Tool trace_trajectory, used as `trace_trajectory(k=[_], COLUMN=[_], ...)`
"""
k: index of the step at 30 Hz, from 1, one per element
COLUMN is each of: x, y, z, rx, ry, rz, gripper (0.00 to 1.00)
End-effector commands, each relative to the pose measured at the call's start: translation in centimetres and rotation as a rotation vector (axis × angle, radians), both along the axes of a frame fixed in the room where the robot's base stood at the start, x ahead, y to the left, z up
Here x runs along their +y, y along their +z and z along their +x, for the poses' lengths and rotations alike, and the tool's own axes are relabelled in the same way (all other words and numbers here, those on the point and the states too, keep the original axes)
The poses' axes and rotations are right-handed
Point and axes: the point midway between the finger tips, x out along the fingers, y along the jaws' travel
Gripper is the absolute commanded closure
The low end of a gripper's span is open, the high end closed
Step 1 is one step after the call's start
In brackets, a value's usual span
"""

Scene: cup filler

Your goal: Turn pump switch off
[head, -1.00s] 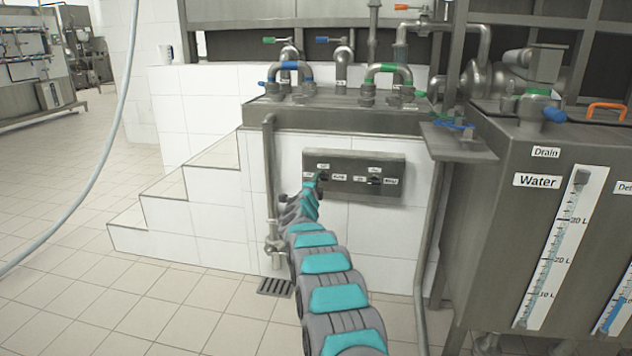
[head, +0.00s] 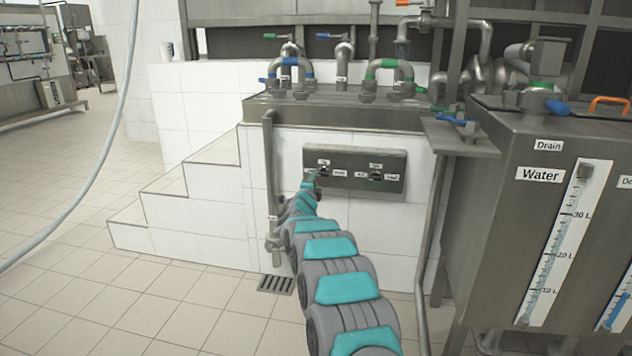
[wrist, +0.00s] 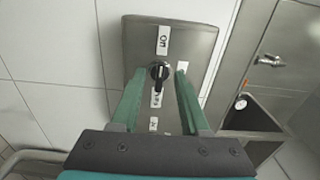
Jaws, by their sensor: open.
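A grey metal control panel (head: 350,187) is mounted on the white tiled wall, with two dark rotary knobs and small white labels. The left knob (head: 323,171) is just beside my gripper (head: 311,178), whose details are too small to read in the head view. In the wrist view, a black knob (wrist: 158,73) shows between the two green fingers of my gripper (wrist: 161,76). The fingers are apart, one on each side of it, and hold nothing. Contact cannot be told. An "ON"-like label (wrist: 162,41) is above the knob; another label (wrist: 156,99) is below, partly readable.
The right knob (head: 376,174) is close by on the panel. A vertical pipe (head: 269,180) stands left of the panel. The water tank (head: 500,220) stands to the right. Tiled steps (head: 180,205) and open floor (head: 60,310) are on the left.

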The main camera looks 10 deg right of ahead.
Motion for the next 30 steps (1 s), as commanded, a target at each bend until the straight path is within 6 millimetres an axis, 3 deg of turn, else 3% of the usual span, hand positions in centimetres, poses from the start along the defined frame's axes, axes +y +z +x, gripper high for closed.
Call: trace_trajectory(k=[12,30], x=[1.1,1.9], y=[0.2,0.7], z=[-3.4,-4.2], rx=[-0.002,0.037], ry=[0.0,0.04], rz=[-0.001,-0.018], gripper=[0.55,0.55])
